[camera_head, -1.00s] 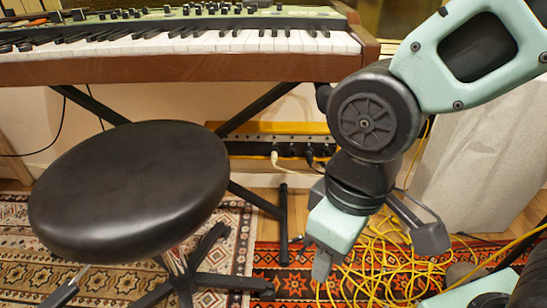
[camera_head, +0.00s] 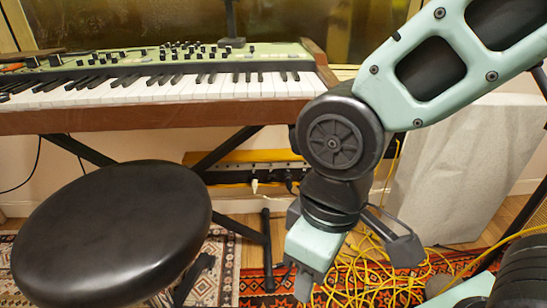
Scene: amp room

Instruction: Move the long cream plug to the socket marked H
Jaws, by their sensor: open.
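A cream plug (camera_head: 255,187) sits upright in a dark socket strip (camera_head: 228,178) under the keyboard, along the wall. Black plugs (camera_head: 289,183) sit beside it to the right. The letters on the sockets are too small to read, so I cannot tell which one is H. My gripper (camera_head: 352,277) hangs in front of the strip and to its right, pointing down. Its fingers are spread apart with no object visible between them. It is clear of the plugs.
A keyboard (camera_head: 170,92) on a crossed stand spans the upper left. A round black stool (camera_head: 110,235) fills the lower left. Tangled yellow cable (camera_head: 375,268) lies on the rug behind my gripper. A pale slab (camera_head: 455,175) leans at the right.

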